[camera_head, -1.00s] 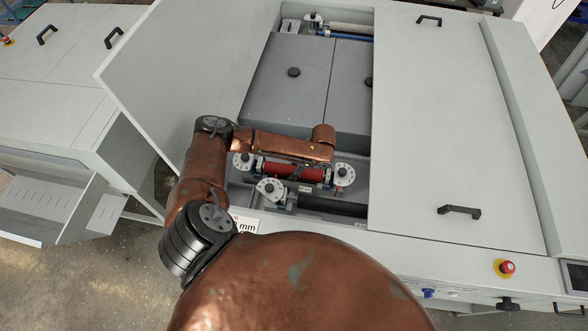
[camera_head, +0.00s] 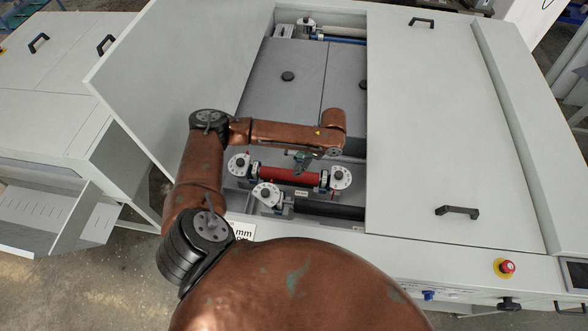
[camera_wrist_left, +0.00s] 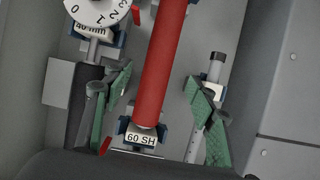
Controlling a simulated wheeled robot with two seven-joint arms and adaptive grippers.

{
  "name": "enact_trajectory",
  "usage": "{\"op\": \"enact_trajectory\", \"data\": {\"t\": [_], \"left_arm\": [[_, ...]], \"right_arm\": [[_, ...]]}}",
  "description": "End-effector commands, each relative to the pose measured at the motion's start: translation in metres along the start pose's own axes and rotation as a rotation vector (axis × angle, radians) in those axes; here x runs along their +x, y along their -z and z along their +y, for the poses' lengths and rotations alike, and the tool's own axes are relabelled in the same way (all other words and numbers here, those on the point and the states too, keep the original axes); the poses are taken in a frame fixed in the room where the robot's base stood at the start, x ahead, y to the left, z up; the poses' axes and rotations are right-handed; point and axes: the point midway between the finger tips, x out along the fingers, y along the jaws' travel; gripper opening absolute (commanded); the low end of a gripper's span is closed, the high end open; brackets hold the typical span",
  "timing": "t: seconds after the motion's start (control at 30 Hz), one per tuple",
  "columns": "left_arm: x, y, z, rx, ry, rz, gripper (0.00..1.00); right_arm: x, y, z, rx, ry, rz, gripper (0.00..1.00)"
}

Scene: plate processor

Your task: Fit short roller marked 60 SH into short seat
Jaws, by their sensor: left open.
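The red roller (camera_head: 285,175) lies across the open bay of the machine between two white dials, the left dial (camera_head: 239,164) and the right dial (camera_head: 341,177). In the left wrist view the red roller (camera_wrist_left: 163,65) runs between my fingers, its near end by a small block with a label reading 60 SH (camera_wrist_left: 140,139). My left gripper (camera_head: 303,160) is above the roller. In the wrist view my left gripper (camera_wrist_left: 160,80) is open, with one green finger on each side and gaps to the roller. The seat under the roller is mostly hidden. My right gripper is not in view.
A dark roller (camera_head: 330,209) lies in front of the red one, beside a third dial (camera_head: 268,195). The raised lid (camera_head: 160,85) stands left of the bay and a closed cover (camera_head: 435,120) lies to the right. Grey panels (camera_head: 285,85) fill the back.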

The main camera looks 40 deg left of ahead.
Motion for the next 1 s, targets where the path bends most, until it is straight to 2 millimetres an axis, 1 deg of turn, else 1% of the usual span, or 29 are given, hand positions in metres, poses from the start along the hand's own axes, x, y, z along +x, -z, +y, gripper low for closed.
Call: {"op": "enact_trajectory", "data": {"t": [0.1,0.23,0.8,0.87,0.9,0.97,1.0], "left_arm": [[-0.015,0.001,-0.001,-0.001,0.001,0.001,0.52],[-0.022,0.000,0.000,0.000,-0.001,0.000,0.52],[-0.024,0.000,0.000,-0.001,0.000,0.000,0.52],[-0.026,0.001,-0.004,-0.009,0.010,0.006,0.52],[-0.030,0.002,-0.010,-0.022,0.024,0.015,0.52],[-0.040,0.005,-0.024,-0.054,0.060,0.036,0.52],[-0.049,0.008,-0.036,-0.082,0.092,0.055,0.52]], "right_arm": [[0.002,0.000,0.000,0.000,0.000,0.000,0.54],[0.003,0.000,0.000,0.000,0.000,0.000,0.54],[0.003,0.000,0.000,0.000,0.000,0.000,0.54],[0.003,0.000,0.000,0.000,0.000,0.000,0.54],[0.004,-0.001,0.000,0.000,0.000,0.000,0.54],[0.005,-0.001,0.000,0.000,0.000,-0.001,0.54],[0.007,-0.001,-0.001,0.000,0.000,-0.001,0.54]]}}
